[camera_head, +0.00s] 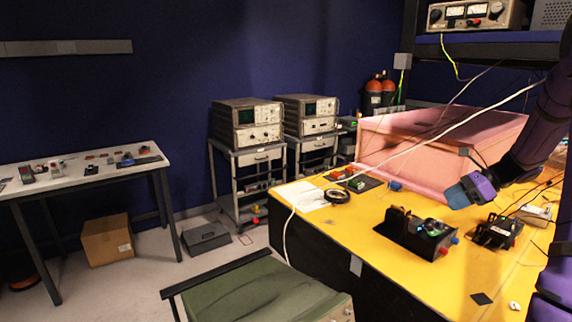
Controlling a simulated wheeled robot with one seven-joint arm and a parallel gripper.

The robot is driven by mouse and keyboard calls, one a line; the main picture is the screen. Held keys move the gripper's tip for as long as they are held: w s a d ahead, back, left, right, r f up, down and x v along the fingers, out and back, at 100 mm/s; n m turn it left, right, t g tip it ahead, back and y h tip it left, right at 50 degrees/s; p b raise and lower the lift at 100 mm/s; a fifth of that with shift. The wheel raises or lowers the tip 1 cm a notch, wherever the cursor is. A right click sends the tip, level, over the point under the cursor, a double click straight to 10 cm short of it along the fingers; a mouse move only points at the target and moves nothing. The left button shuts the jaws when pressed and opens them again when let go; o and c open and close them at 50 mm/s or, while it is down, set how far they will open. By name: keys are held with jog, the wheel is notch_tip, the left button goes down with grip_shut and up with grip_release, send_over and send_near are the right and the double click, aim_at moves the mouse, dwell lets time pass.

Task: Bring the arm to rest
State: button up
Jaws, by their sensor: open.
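My gripper (459,194) is at the right, at the end of my purple arm, which reaches in from the right edge. It hangs in front of the pink foam enclosure (400,152), over the yellow table (380,228). It is open, and I see nothing held in it. Its fingers are small and seen at an angle. From this view I cannot tell how high it is above the table or whether it touches anything.
Below the gripper stand a black device with knobs (418,234) and a smaller black device (497,232). A white cable (412,144) crosses in front of the enclosure. A shelf (480,50) overhangs the back right.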

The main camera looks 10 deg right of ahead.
jog(key=s+a+r+n+g+h, duration=0.1)
jog(key=s+a+r+n, duration=0.25)
jog(key=a, duration=0.35)
jog(key=s+a+r+n+g+h, duration=0.1)
jog(key=s+a+r+n+h, duration=0.1)
jog(key=a+r+n, duration=0.4)
jog(key=s+a+r+n+g+h, duration=0.1)
jog(key=s+a+r+n, duration=0.2)
jog(key=a, duration=0.5)
jog(key=s+a+r+n+t+h, duration=0.1)
jog(key=s+a+n+h, duration=0.1)
jog(key=s+a+n, duration=0.2)
jog(key=s+a+r+n+t+h, duration=0.1)
jog(key=s+a+n, duration=0.4)
jog(key=s, duration=0.8)
jog(key=r+n+h, duration=0.1)
jog(key=n, duration=0.2)
jog(key=shift+a+t+h, duration=0.15)
jog(key=shift+t+h, duration=0.15)
jog(key=shift+t, duration=0.1)
